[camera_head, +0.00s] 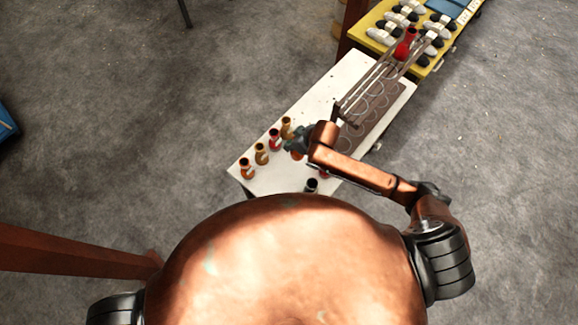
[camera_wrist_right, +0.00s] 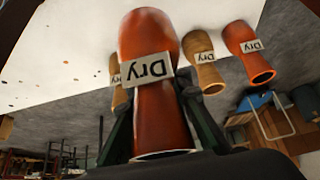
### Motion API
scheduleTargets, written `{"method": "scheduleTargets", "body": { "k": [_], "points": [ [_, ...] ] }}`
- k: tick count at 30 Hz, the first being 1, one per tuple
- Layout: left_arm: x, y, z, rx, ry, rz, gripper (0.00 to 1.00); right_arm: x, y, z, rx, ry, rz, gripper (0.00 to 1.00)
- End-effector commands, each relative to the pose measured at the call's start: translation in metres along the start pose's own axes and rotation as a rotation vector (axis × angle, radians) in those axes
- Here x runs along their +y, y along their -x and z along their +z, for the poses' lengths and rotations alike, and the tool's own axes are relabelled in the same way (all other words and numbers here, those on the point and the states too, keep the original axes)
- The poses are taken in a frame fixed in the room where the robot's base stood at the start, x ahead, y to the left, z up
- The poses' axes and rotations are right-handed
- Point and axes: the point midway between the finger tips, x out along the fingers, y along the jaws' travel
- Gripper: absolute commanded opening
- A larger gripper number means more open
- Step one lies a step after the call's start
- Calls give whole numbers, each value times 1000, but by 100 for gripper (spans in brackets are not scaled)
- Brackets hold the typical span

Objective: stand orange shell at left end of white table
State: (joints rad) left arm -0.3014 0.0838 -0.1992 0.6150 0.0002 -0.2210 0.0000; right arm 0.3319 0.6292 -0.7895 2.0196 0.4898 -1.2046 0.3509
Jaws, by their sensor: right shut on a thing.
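My right gripper (camera_head: 297,143) is over the left part of the white table (camera_head: 330,95). It is shut on an orange shell (camera_wrist_right: 155,100) with a "Dry" label, which fills the middle of the right wrist view between the two fingers. In the head view only a small part of this shell (camera_head: 297,155) shows below the gripper. I cannot tell whether its base touches the table. My left gripper is out of view.
At the table's left end stand another orange shell (camera_head: 246,168), a tan shell (camera_head: 262,154), a red shell (camera_head: 275,140) and a second tan shell (camera_head: 287,127). A dark-mouthed shell (camera_head: 312,186) is at the near edge. A metal rack (camera_head: 375,90) stands right, before a yellow table (camera_head: 375,34).

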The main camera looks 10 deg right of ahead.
Motion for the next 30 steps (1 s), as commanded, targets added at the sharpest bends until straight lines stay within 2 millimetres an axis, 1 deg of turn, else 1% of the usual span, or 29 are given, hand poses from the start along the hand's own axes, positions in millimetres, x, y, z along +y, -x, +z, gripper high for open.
{"method": "scheduleTargets", "body": {
  "k": [1,2,5,9,14,18,21,30],
  "points": [
    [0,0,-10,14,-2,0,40,-1,-8,6,-4,2,-3,0],
    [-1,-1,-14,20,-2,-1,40,-2,-12,8,-3,5,-5,0],
    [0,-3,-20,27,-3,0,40,-2,-30,18,-4,6,-5,0],
    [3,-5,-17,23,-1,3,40,-1,-47,29,-3,6,-4,0],
    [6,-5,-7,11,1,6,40,-1,-56,34,-2,7,-3,0],
    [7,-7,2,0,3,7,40,-2,-71,44,-4,5,-4,0],
    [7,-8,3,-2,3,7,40,-1,-82,50,-3,5,-3,0],
    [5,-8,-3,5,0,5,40,-1,-84,52,-1,6,-3,0]
  ]
}}
